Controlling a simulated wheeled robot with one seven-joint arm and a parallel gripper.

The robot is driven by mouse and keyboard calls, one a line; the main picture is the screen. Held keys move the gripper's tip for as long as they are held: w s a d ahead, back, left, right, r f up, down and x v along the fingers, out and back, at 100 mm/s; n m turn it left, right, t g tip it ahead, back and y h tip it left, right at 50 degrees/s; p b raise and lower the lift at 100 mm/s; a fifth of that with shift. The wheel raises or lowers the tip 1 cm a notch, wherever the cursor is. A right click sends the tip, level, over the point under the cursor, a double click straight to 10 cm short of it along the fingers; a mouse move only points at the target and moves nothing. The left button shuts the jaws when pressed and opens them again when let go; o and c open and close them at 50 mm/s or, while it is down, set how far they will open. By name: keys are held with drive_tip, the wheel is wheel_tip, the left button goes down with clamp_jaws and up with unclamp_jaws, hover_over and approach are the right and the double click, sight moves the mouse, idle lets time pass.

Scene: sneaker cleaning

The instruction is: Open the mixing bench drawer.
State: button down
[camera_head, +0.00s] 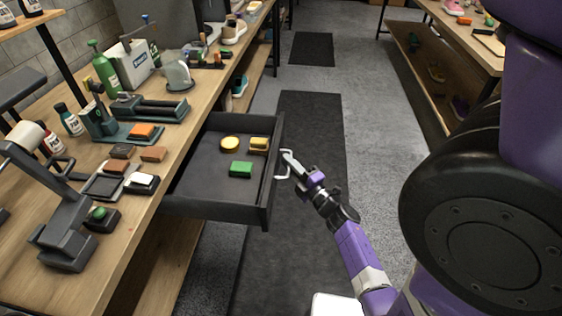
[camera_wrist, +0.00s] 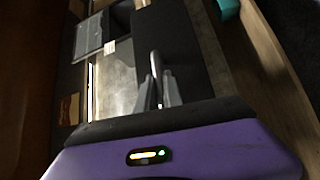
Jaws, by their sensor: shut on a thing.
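The mixing bench drawer (camera_head: 215,203) is dark grey and stands well out from the bench (camera_head: 150,215) in the head view. Inside it lie a round yellow item (camera_head: 230,144), a yellow block (camera_head: 259,143) and a green block (camera_head: 241,169). Its light handle (camera_head: 281,176) is on the front panel. My gripper (camera_head: 290,163) is at the handle, shut on it. In the wrist view my fingers (camera_wrist: 158,92) are close together; the handle between them is hard to make out.
The bench top holds a grey press-like device, brushes, small blocks, a green bottle (camera_head: 104,72) and a clear jug (camera_head: 178,72). A dark floor mat (camera_head: 310,235) lies beside the drawer. A second bench (camera_head: 455,40) stands at the upper right.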

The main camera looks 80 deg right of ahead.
idle(0.3)
drive_tip(key=c, duration=1.8)
unclamp_jaws()
drive_tip(key=shift+o, duration=0.2)
drive_tip(key=shift+s, duration=0.1)
drive_tip(key=b+v, duration=0.1)
drive_tip(key=v, duration=0.6)
drive_tip(key=shift+s+a, duration=0.25)
drive_tip(key=shift+s, duration=0.05)
drive_tip(key=shift+f, duration=0.15)
